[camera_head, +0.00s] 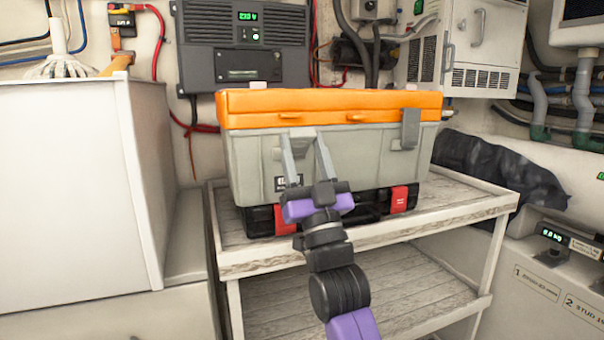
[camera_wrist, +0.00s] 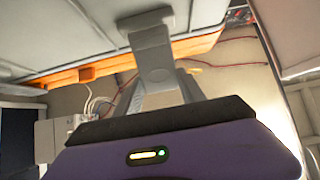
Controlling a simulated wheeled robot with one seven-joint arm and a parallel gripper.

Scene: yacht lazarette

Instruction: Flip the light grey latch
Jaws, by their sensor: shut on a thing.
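The light grey latch (camera_head: 301,143) is on the front of a grey case (camera_head: 352,158) with an orange lid (camera_head: 330,106), left of the middle, just under the lid's edge. My gripper (camera_head: 302,150) reaches up from below, its two fingers at the latch's sides and shut on it. In the wrist view the latch (camera_wrist: 152,48) stands between the fingers (camera_wrist: 160,88). The fingers partly cover it, and I cannot tell whether it is flipped. A darker grey latch (camera_head: 410,128) is at the case's right front.
The case has red and black parts along its base and stands on a wooden two-tier shelf (camera_head: 455,210). A white cabinet (camera_head: 70,190) is at the left. A dark bag (camera_head: 500,170) lies behind the shelf at the right. A grey unit (camera_head: 243,45) hangs behind.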

